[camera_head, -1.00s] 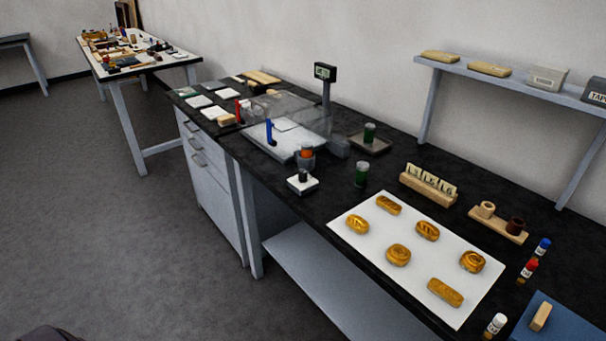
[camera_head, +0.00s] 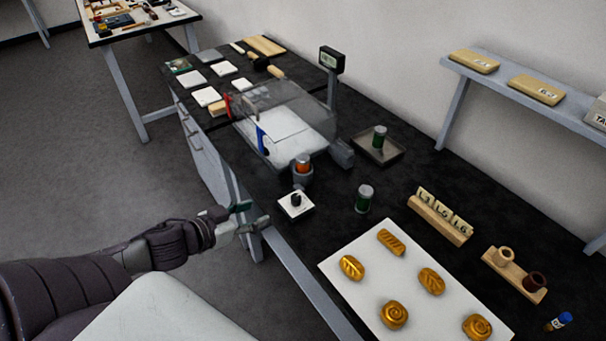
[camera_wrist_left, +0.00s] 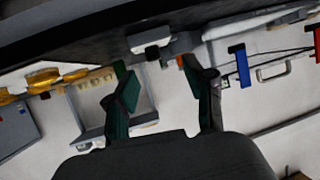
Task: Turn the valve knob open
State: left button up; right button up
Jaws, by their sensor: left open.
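The valve knob (camera_head: 296,200) is a small black knob on a white square base (camera_head: 296,207), near the front edge of the black bench. It also shows in the left wrist view, where the white base (camera_wrist_left: 150,38) hangs upside down in the picture with the dark knob (camera_wrist_left: 152,52) beneath. My left gripper (camera_head: 250,215) is open and empty, left of the knob and apart from it, by the bench's front edge. In the wrist view its two green-padded fingers (camera_wrist_left: 163,88) stand wide apart with nothing between them. My right gripper is not in view.
A grey fixture with an orange top (camera_head: 303,168) stands just behind the knob, beside a clear-covered tray (camera_head: 282,130) with red and blue handles. A green jar (camera_head: 364,198) stands to the right. A white sheet (camera_head: 350,300) holds several golden pieces. Bare bench lies between.

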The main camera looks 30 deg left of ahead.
aim_at(294, 198)
pick_arm(q)
jog(key=x, duration=0.3)
jog(key=d+r+x, duration=0.1)
jog(key=x, duration=0.3)
jog(key=r+x, duration=0.1)
jog(key=x, duration=0.3)
jog(key=shift+w+d+f, duration=0.15)
jog(key=shift+w+d, duration=0.25)
jog(key=shift+x, duration=0.95)
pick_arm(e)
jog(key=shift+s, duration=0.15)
pick_arm(q)
jog(key=shift+s+d, duration=0.1)
jog(key=shift+c, duration=0.4)
jog(key=shift+h, duration=0.3)
grip_shut()
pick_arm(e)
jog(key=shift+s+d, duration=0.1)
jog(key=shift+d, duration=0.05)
